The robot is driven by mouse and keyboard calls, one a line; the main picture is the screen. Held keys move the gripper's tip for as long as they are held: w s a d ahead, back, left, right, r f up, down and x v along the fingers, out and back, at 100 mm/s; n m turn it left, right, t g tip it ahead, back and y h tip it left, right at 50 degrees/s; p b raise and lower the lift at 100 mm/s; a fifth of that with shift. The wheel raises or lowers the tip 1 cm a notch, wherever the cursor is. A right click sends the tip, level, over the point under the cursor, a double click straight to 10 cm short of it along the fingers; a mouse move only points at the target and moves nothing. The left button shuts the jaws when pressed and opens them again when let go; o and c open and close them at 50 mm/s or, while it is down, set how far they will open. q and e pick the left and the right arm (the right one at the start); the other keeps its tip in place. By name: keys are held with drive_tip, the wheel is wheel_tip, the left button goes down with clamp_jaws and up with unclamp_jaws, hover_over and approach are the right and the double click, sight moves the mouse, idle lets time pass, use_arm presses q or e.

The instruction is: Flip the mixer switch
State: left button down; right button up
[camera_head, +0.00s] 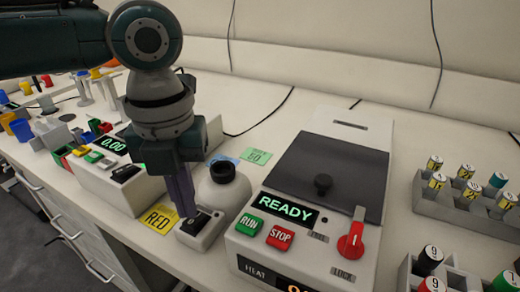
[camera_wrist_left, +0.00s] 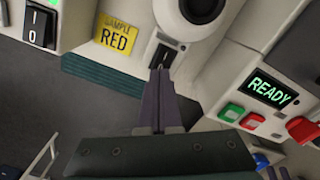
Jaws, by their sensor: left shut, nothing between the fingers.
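The mixer is a white rounded body with a black round opening on top (camera_head: 225,188), and it shows at the top of the left wrist view (camera_wrist_left: 190,28). Its black rocker switch (camera_head: 204,222) sits on a small white base at the counter's front; the wrist view shows the switch (camera_wrist_left: 162,55) just beyond my fingertips. My left gripper (camera_head: 189,212) points down, shut and empty, its purple fingers together (camera_wrist_left: 160,73). The fingertips are at or very close to the switch; I cannot tell whether they touch. They hide part of it in the head view.
A white machine with a READY display (camera_head: 286,208), RUN and STOP buttons and a red knob (camera_head: 351,240) stands right of the mixer. A 0.00 display device (camera_head: 112,172) is left. A yellow RED label (camera_head: 160,218) lies beside the mixer. Vial racks (camera_head: 465,205) stand far right.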

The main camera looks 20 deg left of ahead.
use_arm(q)
drive_tip(key=shift+f+b, duration=0.55)
drive_tip(key=shift+f, duration=0.4)
idle(0.4)
wheel_tip(320, 180, up, 7)
drive_tip(key=p, duration=0.8)
drive_tip(key=shift+r, duration=0.1)
drive_tip(key=shift+s, duration=0.15)
